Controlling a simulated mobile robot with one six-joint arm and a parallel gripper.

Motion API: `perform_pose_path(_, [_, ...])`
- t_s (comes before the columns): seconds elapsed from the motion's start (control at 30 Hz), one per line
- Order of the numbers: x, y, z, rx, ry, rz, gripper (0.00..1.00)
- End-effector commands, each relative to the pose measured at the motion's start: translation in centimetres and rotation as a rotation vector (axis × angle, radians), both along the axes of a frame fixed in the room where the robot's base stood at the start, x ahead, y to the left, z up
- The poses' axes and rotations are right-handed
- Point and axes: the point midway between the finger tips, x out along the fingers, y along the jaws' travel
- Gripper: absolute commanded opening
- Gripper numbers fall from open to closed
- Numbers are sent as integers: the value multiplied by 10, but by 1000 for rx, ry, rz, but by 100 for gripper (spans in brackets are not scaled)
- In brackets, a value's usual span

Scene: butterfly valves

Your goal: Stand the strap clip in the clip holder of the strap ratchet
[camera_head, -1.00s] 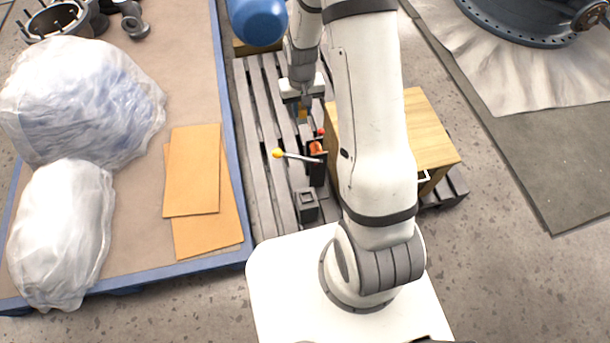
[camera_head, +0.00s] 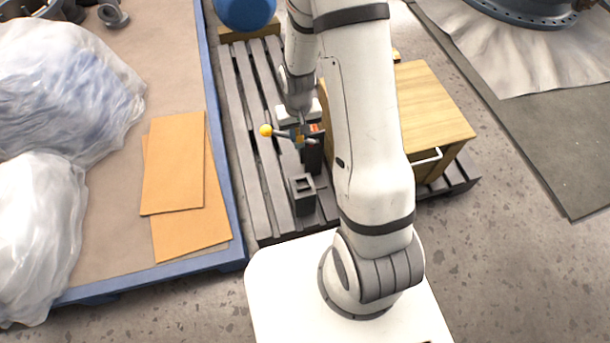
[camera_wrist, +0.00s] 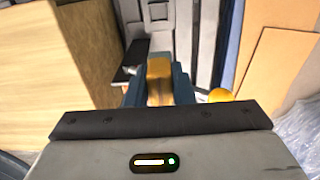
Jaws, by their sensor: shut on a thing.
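My gripper (camera_head: 299,141) is shut on a small yellow-orange piece, which I take to be the strap clip (camera_wrist: 159,78); the blue fingers stand on both sides of it in the wrist view. The dark strap ratchet (camera_head: 312,155) stands on the pallet, partly hidden behind my gripper. Its lever ends in a yellow knob (camera_head: 266,130), which also shows in the wrist view (camera_wrist: 220,95). The clip holder (camera_head: 302,188) is a dark square block with an open top, nearer my base than the gripper. In the wrist view the holder (camera_wrist: 158,12) is at the top edge, apart from the clip.
A wooden cabinet (camera_head: 435,110) with a white handle stands close on the right. The slatted grey pallet (camera_head: 243,120) has free room on the left. A blue-edged platform (camera_head: 222,170) holds cardboard sheets (camera_head: 175,165) and plastic-wrapped bundles.

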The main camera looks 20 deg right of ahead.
Motion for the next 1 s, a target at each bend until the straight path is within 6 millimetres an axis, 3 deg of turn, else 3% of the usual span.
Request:
perform_pose_path(0.03, [-4, 0, -32, 0, 1, 0, 0])
perform_pose_path(0.3, [-23, 0, -99, 0, 1, 1, 0])
perform_pose_path(0.43, [-28, 1, -114, 0, -2, 1, 0])
perform_pose_path(0.77, [-31, 1, -125, 0, 0, 1, 0])
perform_pose_path(1.0, [-31, 1, -144, 0, 0, 2, 0])
